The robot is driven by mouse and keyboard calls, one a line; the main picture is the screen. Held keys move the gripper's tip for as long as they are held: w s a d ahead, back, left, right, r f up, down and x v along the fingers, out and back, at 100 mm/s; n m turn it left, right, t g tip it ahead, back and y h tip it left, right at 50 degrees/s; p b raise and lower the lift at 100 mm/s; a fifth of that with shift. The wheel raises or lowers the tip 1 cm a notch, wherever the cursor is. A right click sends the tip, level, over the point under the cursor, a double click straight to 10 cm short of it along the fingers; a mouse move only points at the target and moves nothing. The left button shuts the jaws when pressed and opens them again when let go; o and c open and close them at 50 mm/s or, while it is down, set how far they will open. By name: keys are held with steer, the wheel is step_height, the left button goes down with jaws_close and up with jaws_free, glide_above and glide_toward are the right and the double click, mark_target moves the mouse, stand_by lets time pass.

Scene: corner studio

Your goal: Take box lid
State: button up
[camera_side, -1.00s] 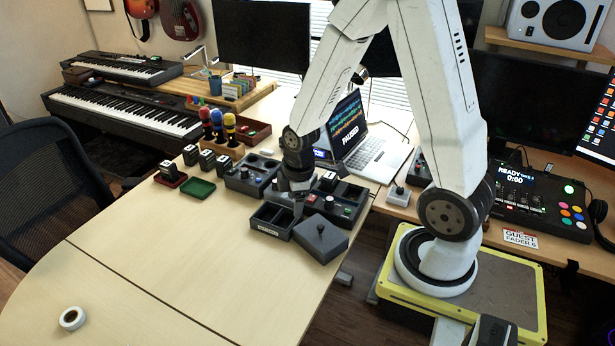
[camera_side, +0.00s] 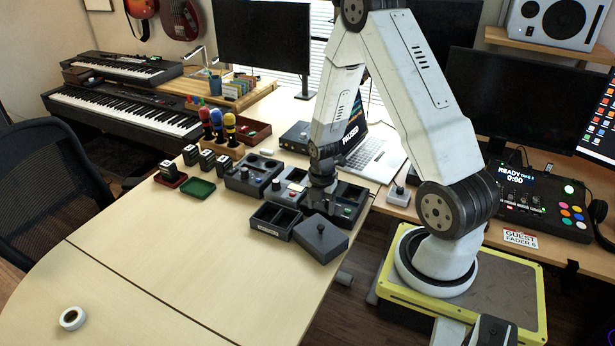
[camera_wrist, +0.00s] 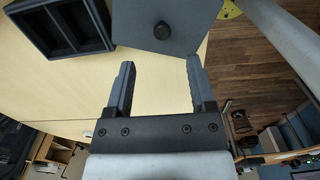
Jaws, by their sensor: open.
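The box lid (camera_side: 321,241) is a dark grey square plate with a round black knob (camera_side: 320,229) in its middle. It lies beside the open dark box (camera_side: 282,233), which has two empty compartments and a pale label on its front. In the wrist view, the lid (camera_wrist: 185,40) is at the top centre and the box (camera_wrist: 100,45) at the top left. My gripper (camera_wrist: 160,75) is open with nothing between its fingers. Its fingertips point toward the lid, short of the knob. In the side view my gripper (camera_side: 322,200) hangs above and behind the lid; its fingers are hard to make out.
Dark control boxes (camera_side: 252,175) stand in a row behind the box. A laptop (camera_side: 372,155) sits behind them. Stamps and a green tray (camera_side: 198,189) are to the left. A tape roll (camera_side: 73,318) lies at front left.

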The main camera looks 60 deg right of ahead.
mark_target(321, 226)
steer(key=shift+f, duration=1.35)
steer(key=shift+s+f, duration=0.1)
steer(key=shift+f, duration=2.45)
jaws_close()
